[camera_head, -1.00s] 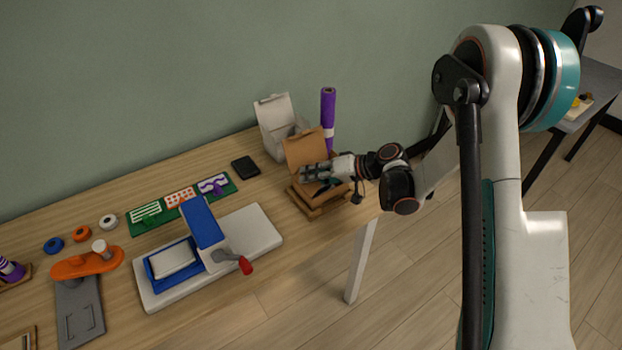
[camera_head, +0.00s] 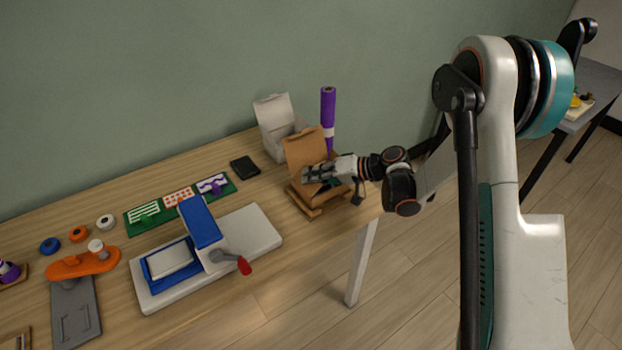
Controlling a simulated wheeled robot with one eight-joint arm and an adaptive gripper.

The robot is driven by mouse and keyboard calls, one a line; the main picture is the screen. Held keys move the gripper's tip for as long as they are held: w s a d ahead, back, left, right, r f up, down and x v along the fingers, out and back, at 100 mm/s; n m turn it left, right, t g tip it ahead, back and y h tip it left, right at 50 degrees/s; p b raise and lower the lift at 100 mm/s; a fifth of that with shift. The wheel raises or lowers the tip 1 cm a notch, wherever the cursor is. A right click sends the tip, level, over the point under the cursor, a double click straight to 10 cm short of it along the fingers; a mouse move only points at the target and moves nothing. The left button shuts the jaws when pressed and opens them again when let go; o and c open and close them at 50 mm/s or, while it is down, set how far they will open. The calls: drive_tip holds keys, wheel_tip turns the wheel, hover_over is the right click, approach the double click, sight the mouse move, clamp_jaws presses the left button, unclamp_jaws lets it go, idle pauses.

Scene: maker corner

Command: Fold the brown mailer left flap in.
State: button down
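The brown mailer (camera_head: 304,148) is an open cardboard box near the right end of the table. Its back lid stands up, tilted back. A flap or edge (camera_head: 304,205) shows at its front left, low near the table. My gripper (camera_head: 308,174) reaches in from the right, over the mailer and in front of the raised lid. Its fingers point left. It hides much of the mailer's inside and its left flap. I cannot tell whether the fingers touch the cardboard or are open.
A white open box (camera_head: 276,137) and a purple roll (camera_head: 328,110) stand behind the mailer. A black slab (camera_head: 245,167) lies to the left. A blue and white press (camera_head: 205,240) with a red-tipped handle stands front left. The table's front edge is close to the mailer.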

drive_tip(key=c, duration=2.3)
unclamp_jaws()
drive_tip(key=o, duration=0.4)
drive_tip(key=v, duration=1.2)
